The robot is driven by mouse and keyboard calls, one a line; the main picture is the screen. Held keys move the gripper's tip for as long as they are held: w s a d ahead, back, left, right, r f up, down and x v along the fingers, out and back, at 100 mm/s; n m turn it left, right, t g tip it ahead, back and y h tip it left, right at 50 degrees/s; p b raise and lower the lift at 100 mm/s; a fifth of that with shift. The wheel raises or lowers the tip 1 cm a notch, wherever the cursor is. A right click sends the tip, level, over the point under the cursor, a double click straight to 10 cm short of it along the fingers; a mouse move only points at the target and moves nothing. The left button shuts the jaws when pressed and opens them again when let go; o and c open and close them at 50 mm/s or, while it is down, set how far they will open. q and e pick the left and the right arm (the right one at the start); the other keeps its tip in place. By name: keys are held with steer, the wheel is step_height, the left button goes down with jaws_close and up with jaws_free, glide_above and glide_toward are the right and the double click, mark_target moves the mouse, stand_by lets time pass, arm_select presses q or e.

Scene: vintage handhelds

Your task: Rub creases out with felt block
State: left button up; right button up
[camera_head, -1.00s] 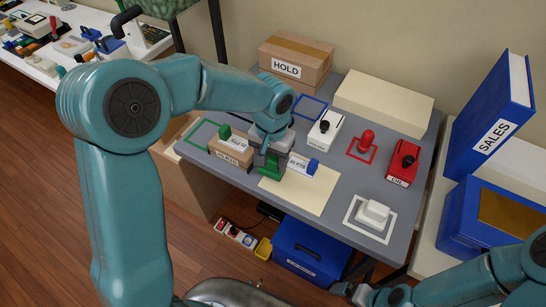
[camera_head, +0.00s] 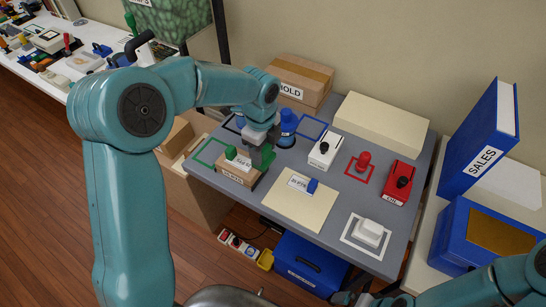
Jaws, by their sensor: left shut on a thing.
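My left gripper (camera_head: 262,147) is shut on a small green block (camera_head: 268,157), mostly hidden by the jaws, which looks like the felt block. It is held at the right end of a brown box (camera_head: 235,175); I cannot tell whether they touch. A cream sheet (camera_head: 297,212) lies flat on the grey table, to the right of the gripper. A white label with a blue end (camera_head: 302,185) lies on the sheet. Creases are too small to make out. My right gripper (camera_head: 345,298) shows only partly at the bottom edge, its jaws unclear.
On the grey table (camera_head: 335,230) are a blue bottle-like thing (camera_head: 287,130), a white device (camera_head: 325,150), a red knob (camera_head: 363,161), a red device (camera_head: 402,182) and a white block (camera_head: 370,231). A HOLD carton (camera_head: 303,78) and a cream box (camera_head: 382,122) stand behind.

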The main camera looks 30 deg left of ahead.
arm_select(q)
steer(key=a+r+p, duration=0.5)
steer(key=a, duration=0.1)
steer(key=shift+s+r+n, duration=0.15)
steer(key=shift+s+n, duration=0.05)
steer(key=shift+n, duration=0.1)
arm_select(e)
step_height(320, 180, up, 8)
steer(key=shift+f, duration=0.15)
arm_select(q)
steer(key=shift+a, duration=0.1)
steer(key=shift+f+b, duration=2.55)
steer(key=shift+f, duration=1.35)
arm_select(e)
steer(key=shift+f, duration=2.75)
arm_select(q)
steer(key=shift+f+b, duration=0.45)
steer(key=shift+f, duration=0.2)
arm_select(e)
steer(key=shift+f, duration=0.45)
arm_select(q)
steer(key=shift+s, duration=0.1)
